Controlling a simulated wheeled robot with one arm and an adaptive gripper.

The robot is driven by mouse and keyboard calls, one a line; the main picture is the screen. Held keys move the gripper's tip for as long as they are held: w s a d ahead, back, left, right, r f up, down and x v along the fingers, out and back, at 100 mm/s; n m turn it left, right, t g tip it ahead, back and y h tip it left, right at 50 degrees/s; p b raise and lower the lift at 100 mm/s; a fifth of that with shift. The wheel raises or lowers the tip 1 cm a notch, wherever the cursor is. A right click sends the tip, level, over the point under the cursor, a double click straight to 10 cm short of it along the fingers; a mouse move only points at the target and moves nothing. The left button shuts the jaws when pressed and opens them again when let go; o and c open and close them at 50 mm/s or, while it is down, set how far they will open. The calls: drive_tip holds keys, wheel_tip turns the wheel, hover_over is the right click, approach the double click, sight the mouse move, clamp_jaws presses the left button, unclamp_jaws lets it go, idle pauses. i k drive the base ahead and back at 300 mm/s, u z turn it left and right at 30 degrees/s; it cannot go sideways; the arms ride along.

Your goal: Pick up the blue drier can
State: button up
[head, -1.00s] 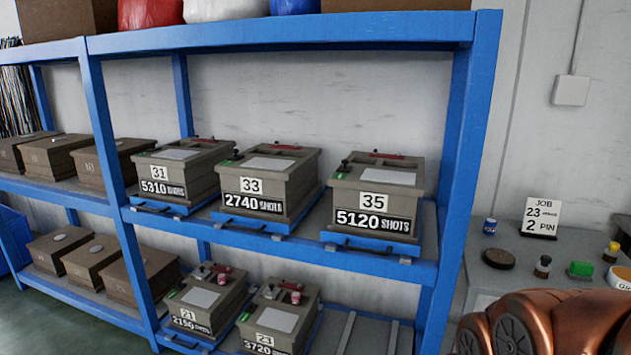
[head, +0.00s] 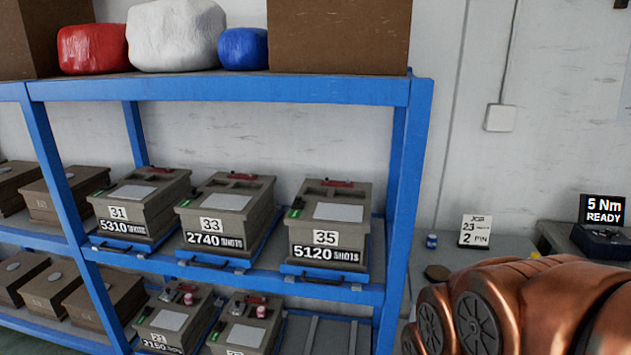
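A small blue can (head: 431,241) with a pale band stands upright on the grey bench at the right, left of the job card (head: 475,231) and close to the wall. It is small in the head view and its label cannot be read. My copper-coloured arm fills the lower right and hides much of the bench. My gripper's fingers are not in the picture.
A blue rack (head: 419,120) holds numbered mould boxes, such as box 35 (head: 327,228); its right post stands just left of the bench. A dark round disc (head: 437,272) lies before the can. A "5 Nm READY" display (head: 603,209) stands at the far right.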

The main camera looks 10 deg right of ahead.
sight(432, 239)
drive_tip(key=z, duration=2.1)
drive_tip(key=i, duration=1.6)
drive_tip(key=u, duration=3.3)
